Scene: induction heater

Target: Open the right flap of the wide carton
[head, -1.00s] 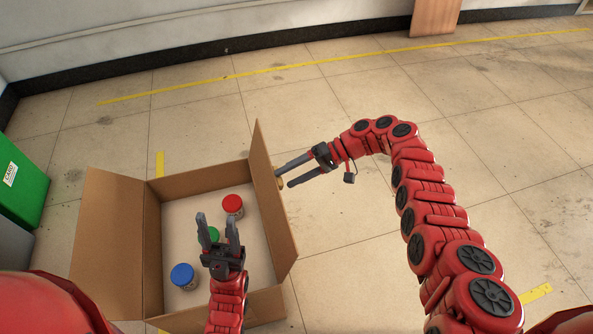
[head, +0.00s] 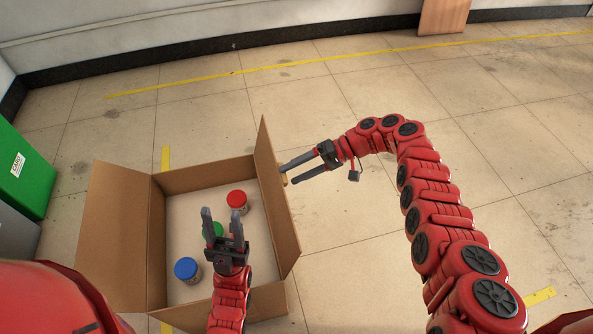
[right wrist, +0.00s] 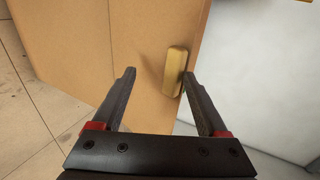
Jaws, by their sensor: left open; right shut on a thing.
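The wide carton (head: 158,240) stands open on the floor at lower left in the head view. Its left flap (head: 115,230) is folded outward. Its right flap (head: 270,180) stands up steeply along the right side. A small yellow handle (right wrist: 174,70) is on that flap's outer face; only a bit shows in the head view (head: 284,181). My left gripper (head: 222,211) is open and empty above the carton's inside.
Red-lidded (head: 236,199), blue-lidded (head: 187,268) and green-lidded (head: 214,231) jars stand in the carton, the green one partly hidden by my left gripper. A green bin (head: 25,175) stands at far left. The floor right of the carton is clear.

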